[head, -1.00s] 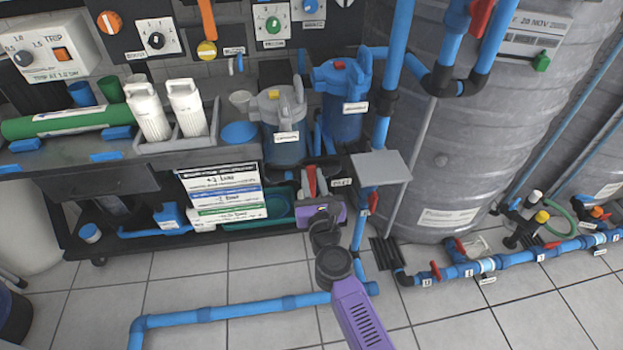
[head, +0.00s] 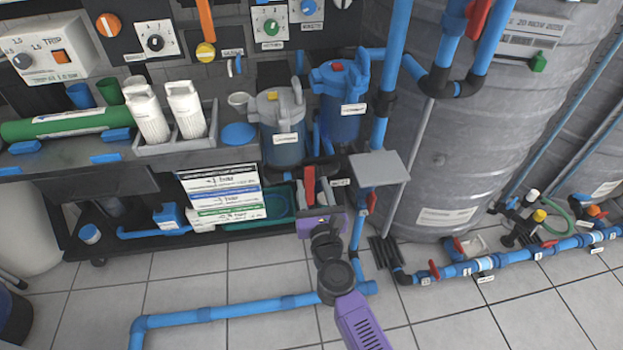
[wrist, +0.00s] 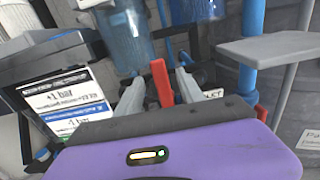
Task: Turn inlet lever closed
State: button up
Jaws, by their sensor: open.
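The inlet lever (head: 309,186) is a red upright handle below the clear blue filter housings in the head view. In the wrist view the red lever (wrist: 161,83) stands upright between my two grey fingers. My gripper (head: 318,198) is open, and its fingers also show in the wrist view (wrist: 160,88).
A grey plate (head: 379,166) on a post stands close to the right. Filter housings (head: 282,128) hang above. A blue floor pipe (head: 230,310) runs below. Open tiled floor lies in front.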

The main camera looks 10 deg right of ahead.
jog(key=s, duration=0.5)
dwell(0.5)
